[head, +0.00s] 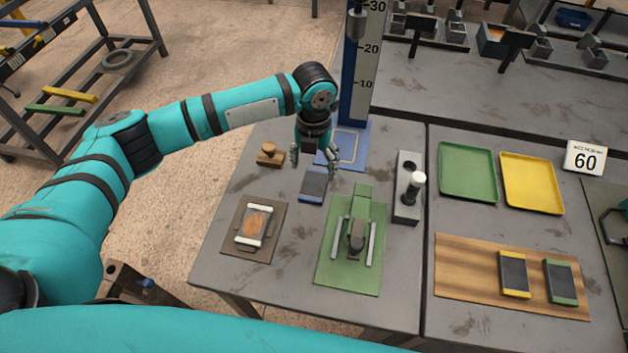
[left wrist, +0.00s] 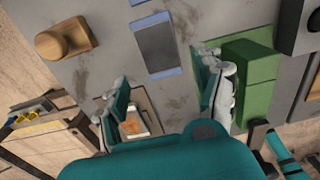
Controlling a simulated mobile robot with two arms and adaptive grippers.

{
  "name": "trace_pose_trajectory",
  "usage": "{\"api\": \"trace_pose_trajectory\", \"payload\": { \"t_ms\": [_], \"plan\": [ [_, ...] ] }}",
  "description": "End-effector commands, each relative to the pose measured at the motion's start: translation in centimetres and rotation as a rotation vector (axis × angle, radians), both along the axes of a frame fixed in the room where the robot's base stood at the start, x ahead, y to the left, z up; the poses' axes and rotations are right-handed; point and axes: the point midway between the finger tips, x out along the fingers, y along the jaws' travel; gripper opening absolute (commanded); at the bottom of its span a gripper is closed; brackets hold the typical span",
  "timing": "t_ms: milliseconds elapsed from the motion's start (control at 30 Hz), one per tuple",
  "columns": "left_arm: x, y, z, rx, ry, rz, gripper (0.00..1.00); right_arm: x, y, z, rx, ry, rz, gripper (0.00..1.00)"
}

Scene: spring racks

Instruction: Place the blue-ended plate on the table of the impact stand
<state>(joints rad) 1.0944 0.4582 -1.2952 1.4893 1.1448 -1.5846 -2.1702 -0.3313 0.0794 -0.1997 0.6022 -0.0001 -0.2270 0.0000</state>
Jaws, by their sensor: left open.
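The blue-ended plate (head: 313,187) is dark grey with blue ends and lies flat on the grey table. It also shows in the left wrist view (left wrist: 158,48), whole and unheld. My left gripper (head: 315,160) is open and empty, fingers down, above the table just behind the plate. In the left wrist view its spread fingers (left wrist: 167,68) stand apart from the plate. The impact stand has a blue scale column (head: 359,85) and a blue base table (head: 353,136) with a yellow outline. My gripper partly covers that base. My right gripper is not in view.
A wooden block with a knob (head: 270,155) stands left of the plate. A green fixture (head: 338,270) and a brown board with a white-ended frame (head: 237,246) lie in front. A grey holder (head: 401,209) stands right. Green (head: 467,195) and yellow (head: 517,207) trays lie farther right.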

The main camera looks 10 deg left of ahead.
Motion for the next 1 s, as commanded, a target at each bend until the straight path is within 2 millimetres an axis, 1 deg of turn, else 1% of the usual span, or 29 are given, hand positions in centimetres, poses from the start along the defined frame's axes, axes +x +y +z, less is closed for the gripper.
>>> {"api": "trace_pose_trajectory", "payload": {
  "t_ms": [33,100,200,300,367,467,533,600,667,767,933,967,1000],
  "plan": [
    [-0.1,0.0,-0.8,0.002,0.003,0.0,0.69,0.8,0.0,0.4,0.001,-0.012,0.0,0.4],
    [0.0,0.0,-1.8,0.001,0.002,0.001,0.69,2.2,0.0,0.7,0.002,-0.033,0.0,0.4],
    [0.0,0.0,-2.7,0.0,0.001,0.001,0.69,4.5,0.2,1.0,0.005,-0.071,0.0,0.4],
    [0.0,0.0,-3.2,0.001,0.0,0.001,0.69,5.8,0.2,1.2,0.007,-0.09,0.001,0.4],
    [0.0,0.0,-3.6,0.001,0.001,0.001,0.69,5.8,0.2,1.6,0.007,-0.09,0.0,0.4],
    [0.0,0.0,-5.0,0.002,0.004,0.001,0.69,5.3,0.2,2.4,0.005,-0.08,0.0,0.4],
    [0.2,0.1,-6.1,0.002,0.002,0.002,0.69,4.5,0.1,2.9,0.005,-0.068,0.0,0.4],
    [0.1,0.1,-7.2,0.001,0.002,0.001,0.69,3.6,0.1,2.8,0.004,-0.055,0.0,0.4],
    [0.2,0.0,-7.8,0.001,0.001,0.001,0.69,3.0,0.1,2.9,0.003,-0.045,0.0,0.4],
    [0.2,0.1,-8.2,0.001,-0.001,0.002,0.69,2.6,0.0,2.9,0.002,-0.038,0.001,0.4],
    [0.2,0.1,-8.3,0.0,-0.001,0.001,0.69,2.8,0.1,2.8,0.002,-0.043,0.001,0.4],
    [0.2,0.1,-8.3,0.0,-0.001,0.001,0.68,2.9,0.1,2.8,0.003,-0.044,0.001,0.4],
    [0.2,0.1,-8.3,0.0,-0.001,0.001,0.63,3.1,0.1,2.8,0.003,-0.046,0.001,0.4]
  ]
}}
